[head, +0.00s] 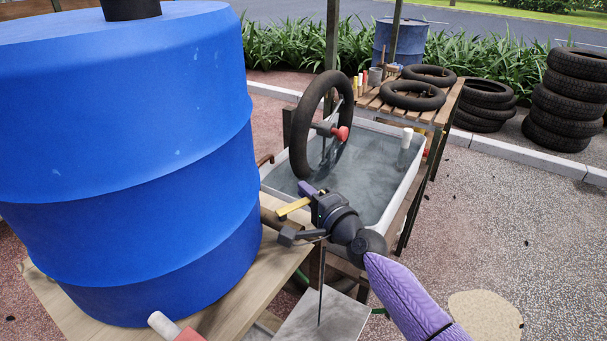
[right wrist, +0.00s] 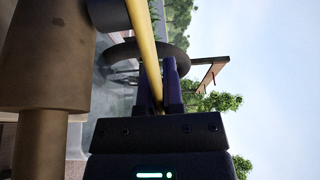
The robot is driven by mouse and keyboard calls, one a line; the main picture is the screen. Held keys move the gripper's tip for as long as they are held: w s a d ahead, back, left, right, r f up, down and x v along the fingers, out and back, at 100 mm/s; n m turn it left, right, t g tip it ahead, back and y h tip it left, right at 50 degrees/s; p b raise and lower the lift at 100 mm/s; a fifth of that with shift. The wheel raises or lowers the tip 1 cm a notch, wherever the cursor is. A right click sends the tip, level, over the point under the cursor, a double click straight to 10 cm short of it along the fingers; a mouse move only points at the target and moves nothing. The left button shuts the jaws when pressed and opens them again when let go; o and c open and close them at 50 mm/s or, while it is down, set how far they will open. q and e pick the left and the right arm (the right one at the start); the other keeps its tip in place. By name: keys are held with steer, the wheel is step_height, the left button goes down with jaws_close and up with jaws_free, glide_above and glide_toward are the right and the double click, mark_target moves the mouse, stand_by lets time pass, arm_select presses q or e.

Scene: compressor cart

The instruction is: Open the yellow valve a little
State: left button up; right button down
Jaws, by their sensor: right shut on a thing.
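The yellow valve shows as a flat yellow handle (head: 293,208) on a brownish pipe fitting (head: 270,214), between the blue barrel and the water tub. In the right wrist view the yellow handle (right wrist: 147,45) runs down into my right gripper (right wrist: 167,75), with a large brass-brown fitting (right wrist: 48,60) at its left. My right gripper (head: 306,192) comes in from the lower right and is shut on the handle. Its purple fingers partly hide the handle's end. My left gripper is not in view.
A big blue barrel (head: 120,150) stands close at left on a wooden bench (head: 235,300). A tub of water (head: 385,180) lies just behind the gripper, with an upright black tyre (head: 297,140) over it. Stacked tyres (head: 567,105) stand at far right. The paving at right is open.

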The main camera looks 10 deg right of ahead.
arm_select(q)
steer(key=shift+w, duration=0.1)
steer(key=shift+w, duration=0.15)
arm_select(e)
steer(key=c, duration=0.8)
jaws_free()
steer(key=shift+o, duration=0.2)
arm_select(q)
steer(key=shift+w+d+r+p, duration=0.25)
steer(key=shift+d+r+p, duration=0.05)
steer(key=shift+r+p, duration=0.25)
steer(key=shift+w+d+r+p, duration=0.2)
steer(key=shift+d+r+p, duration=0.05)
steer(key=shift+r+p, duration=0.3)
arm_select(e)
steer(key=v, duration=1)
